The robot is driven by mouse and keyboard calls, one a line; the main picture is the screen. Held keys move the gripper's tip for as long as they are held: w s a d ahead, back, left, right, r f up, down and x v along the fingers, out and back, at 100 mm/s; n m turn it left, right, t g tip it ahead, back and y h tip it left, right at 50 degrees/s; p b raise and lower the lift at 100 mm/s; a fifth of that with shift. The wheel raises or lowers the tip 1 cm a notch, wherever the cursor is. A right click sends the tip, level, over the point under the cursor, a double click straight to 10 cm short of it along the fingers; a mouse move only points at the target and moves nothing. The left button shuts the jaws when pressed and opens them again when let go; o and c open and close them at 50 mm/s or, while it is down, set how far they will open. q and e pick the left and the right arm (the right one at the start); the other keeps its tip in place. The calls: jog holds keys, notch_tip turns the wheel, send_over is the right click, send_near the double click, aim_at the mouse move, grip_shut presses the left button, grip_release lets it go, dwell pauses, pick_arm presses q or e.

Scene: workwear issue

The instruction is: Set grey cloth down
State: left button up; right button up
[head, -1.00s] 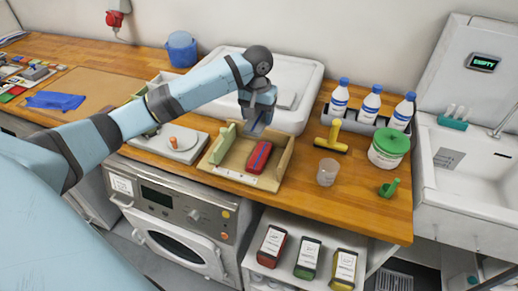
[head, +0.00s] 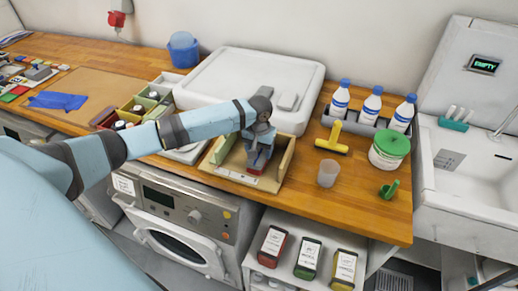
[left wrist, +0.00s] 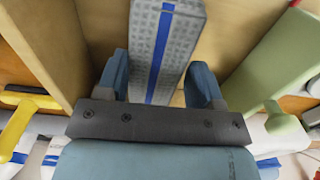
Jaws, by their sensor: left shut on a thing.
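The grey cloth (left wrist: 184,40) is a folded, patterned bundle with a blue stripe. In the left wrist view it sits between the fingers of my left gripper (left wrist: 158,85), which is shut on it. In the head view my left gripper (head: 258,148) is down inside the wooden tray (head: 285,165), and the cloth is mostly hidden by it. A red bundle (head: 254,171) shows just below the gripper in the tray. I cannot tell whether the grey cloth touches it. My right gripper is not in view.
A green piece (head: 223,148) stands at the tray's left side. Bare wood lies in front of the cup.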

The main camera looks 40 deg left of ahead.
aim_at(259, 151)
pick_arm(q)
jog(key=o, duration=0.9)
jog(key=shift+f, duration=0.1)
notch_tip(259, 151, up, 12)
jog(key=shift+b, duration=0.3)
jog(key=shift+d, duration=0.1)
